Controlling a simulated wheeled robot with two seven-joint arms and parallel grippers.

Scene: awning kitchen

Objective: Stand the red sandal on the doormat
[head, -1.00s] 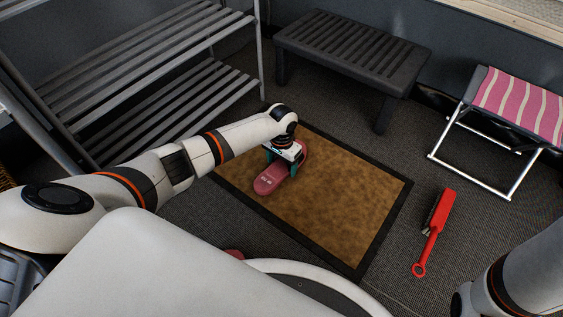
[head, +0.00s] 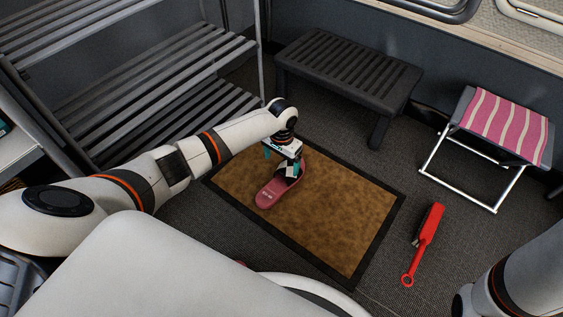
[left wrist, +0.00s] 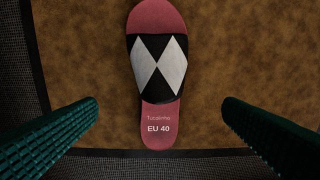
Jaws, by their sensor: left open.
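The red sandal (head: 270,194) lies sole down on the brown doormat (head: 340,208), near the mat's left part. In the left wrist view the sandal (left wrist: 160,118) shows its black strap with white diamonds and the print "EU 40" on the insole. The doormat (left wrist: 230,60) fills most of that view around it. My left gripper (head: 283,160) is open above the sandal. In the left wrist view its green fingertips (left wrist: 160,122) stand wide apart on both sides of the sandal, not touching it. My right gripper is not in view; only part of my right arm shows at lower right.
A red brush (head: 430,224) lies on the carpet right of the mat. A dark slatted bench (head: 345,65) stands behind it, and a pink striped folding stool (head: 505,125) at right. A grey slatted rack (head: 170,90) stands at left. A reddish bit (head: 240,262) shows by my base.

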